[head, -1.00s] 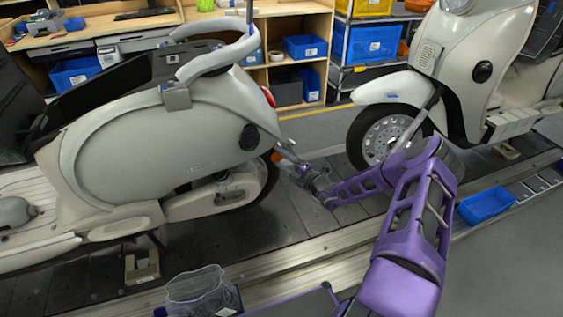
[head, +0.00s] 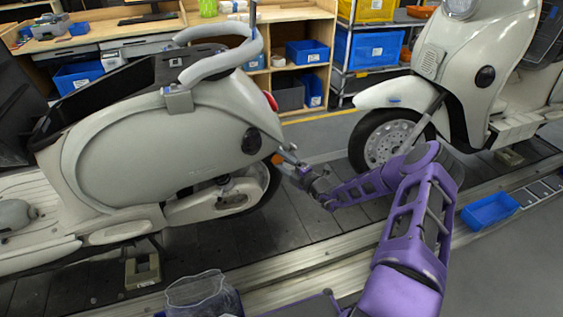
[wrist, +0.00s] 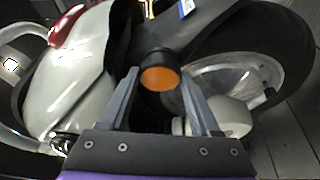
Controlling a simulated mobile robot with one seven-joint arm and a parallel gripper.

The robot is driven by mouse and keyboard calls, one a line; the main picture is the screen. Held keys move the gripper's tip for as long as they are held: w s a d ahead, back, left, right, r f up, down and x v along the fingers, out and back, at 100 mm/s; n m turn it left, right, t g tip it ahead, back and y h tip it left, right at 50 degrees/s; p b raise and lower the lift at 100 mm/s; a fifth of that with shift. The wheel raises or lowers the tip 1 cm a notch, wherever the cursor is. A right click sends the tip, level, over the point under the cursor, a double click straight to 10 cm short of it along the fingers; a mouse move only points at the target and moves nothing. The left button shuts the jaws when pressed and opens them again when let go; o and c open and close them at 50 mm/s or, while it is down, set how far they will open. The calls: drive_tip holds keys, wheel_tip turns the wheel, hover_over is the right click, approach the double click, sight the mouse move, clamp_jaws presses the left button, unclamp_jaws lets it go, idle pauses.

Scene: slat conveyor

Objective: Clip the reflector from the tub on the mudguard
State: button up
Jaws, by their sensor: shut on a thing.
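The orange round reflector (wrist: 160,78) with its dark mount is between my gripper's fingertips (wrist: 160,85) in the wrist view. My gripper (head: 284,157) is shut on it, at the rear of the left scooter (head: 160,145). The reflector shows as a small orange spot in the head view (head: 277,159). The scooter's dark mudguard (wrist: 215,38) is right behind the reflector, over the rear wheel. I cannot tell whether the reflector touches it or is clipped on. The clear tub (head: 203,293) is at the bottom of the head view; its contents are unclear.
A second scooter (head: 455,70) stands on the slat conveyor (head: 310,215) to the right, beyond my arm. A blue bin (head: 490,210) is by the conveyor's near edge. Shelves with bins and a workbench are at the back. The red tail light (wrist: 68,25) is left of my fingers.

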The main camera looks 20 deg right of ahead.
drive_tip(key=shift+w, duration=0.1)
drive_tip(key=o, duration=1.4)
